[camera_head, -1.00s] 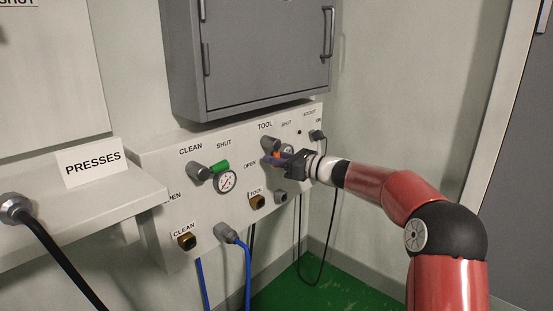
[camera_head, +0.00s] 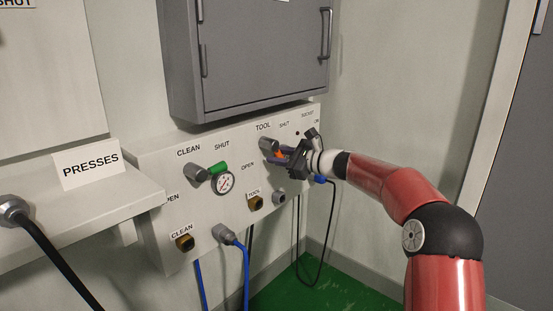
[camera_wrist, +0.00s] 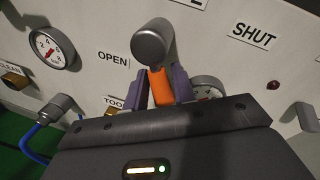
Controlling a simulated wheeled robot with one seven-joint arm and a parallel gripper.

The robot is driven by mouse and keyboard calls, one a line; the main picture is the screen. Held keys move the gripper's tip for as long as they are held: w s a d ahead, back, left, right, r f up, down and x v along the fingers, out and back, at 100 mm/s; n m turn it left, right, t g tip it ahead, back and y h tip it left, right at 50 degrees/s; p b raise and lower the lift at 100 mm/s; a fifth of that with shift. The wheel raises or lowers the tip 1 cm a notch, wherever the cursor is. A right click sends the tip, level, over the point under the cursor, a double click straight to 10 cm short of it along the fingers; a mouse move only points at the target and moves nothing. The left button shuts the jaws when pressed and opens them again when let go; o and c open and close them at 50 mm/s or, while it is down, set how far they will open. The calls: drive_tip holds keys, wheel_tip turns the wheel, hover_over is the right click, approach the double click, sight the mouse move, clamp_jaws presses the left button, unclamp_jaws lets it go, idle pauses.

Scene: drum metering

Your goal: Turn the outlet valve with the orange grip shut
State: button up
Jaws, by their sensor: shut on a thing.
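The TOOL valve (camera_head: 267,144) is a grey round hub on the white panel, and its hub also shows in the wrist view (camera_wrist: 152,40). Its orange grip (camera_wrist: 160,86) points down from the hub in the wrist view, between the OPEN label (camera_wrist: 114,59) at left and the SHUT label (camera_wrist: 254,37) at right. My gripper (camera_wrist: 165,90) is shut on the orange grip, with a purple-grey finger on each side. In the head view my gripper (camera_head: 281,156) hides most of the grip.
A green-handled CLEAN valve (camera_head: 217,168) and a gauge (camera_head: 223,183) are to the left. Another gauge (camera_wrist: 207,88) sits partly hidden behind my right finger. A grey cabinet (camera_head: 250,55) hangs close above the panel. Blue hoses (camera_head: 247,270) hang below.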

drive_tip(key=n, duration=0.2)
drive_tip(key=w+n, duration=0.1)
drive_tip(key=shift+d+r+h+b, duration=0.35)
drive_tip(key=shift+h+b, duration=0.05)
drive_tip(key=n, duration=0.1)
drive_tip(key=n+b, duration=0.1)
drive_tip(key=shift+w+d+r+n+h, duration=0.15)
drive_tip(key=shift+r+n+h, duration=0.15)
drive_tip(key=shift+r, duration=0.05)
drive_tip(key=shift+w+d+r+n+t+h+b, duration=0.15)
drive_tip(key=shift+r+n+t+b, duration=0.25)
drive_tip(key=shift+n, duration=0.45)
drive_tip(key=shift+a+r+n+t+h+b, duration=0.1)
drive_tip(key=shift+r+n+t+h+b, duration=0.15)
drive_tip(key=shift+n+b, duration=0.45)
drive_tip(key=shift+w+d+r+n+t+h+b, duration=0.1)
drive_tip(key=shift+r+n+t+h+b, duration=0.2)
drive_tip(key=shift+n, duration=0.65)
drive_tip(key=shift+r, duration=0.1)
drive_tip(key=o, duration=1)
drive_tip(key=shift+c, duration=0.2)
drive_tip(key=shift+s+d+r, duration=0.1)
drive_tip(key=shift+d, duration=0.05)
